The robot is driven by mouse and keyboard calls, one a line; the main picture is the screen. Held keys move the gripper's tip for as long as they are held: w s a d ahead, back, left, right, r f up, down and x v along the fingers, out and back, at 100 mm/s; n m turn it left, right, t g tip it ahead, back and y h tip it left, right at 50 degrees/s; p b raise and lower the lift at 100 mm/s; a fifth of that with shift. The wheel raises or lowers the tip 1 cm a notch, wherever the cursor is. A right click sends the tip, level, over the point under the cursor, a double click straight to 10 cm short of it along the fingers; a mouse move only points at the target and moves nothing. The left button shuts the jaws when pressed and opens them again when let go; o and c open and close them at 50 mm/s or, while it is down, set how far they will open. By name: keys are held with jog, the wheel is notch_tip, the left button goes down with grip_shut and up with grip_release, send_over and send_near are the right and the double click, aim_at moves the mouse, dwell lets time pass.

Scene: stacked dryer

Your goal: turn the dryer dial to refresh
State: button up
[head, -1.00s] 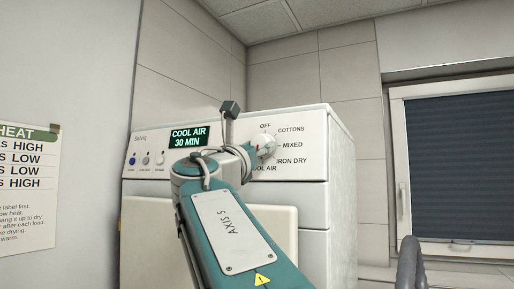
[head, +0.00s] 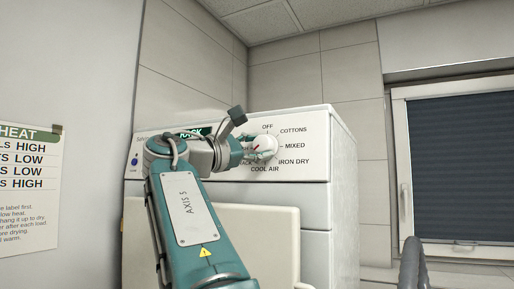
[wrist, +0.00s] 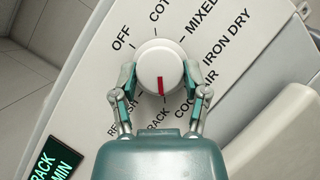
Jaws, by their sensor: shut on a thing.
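The dryer dial (wrist: 160,62) is a round white knob with a red pointer line. In the wrist view its red line points down at the word RACK, and REFRESH is the label just to the left of that. My gripper (wrist: 161,84) is shut on the dial, one finger on each side of it. In the head view the dial (head: 266,147) shows at the right of the panel, with my gripper (head: 250,150) against its left side.
The white dryer (head: 340,190) stands in a tiled corner. A heat notice (head: 28,185) hangs on the wall at left. A window with a dark blind (head: 455,155) is at right. A grey curved rail (head: 412,265) rises at the lower right.

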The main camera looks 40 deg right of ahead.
jog(key=shift+w+f+m+g+y, duration=0.15)
jog(key=shift+m+g+y, duration=0.45)
jog(key=shift+m, duration=0.6)
jog(key=o, duration=1.1)
jog(key=shift+d, duration=0.1)
jog(key=shift+o, duration=0.2)
jog(key=w+a+f, duration=0.1)
jog(key=a, duration=1.1)
jog(key=shift+w+f, duration=0.15)
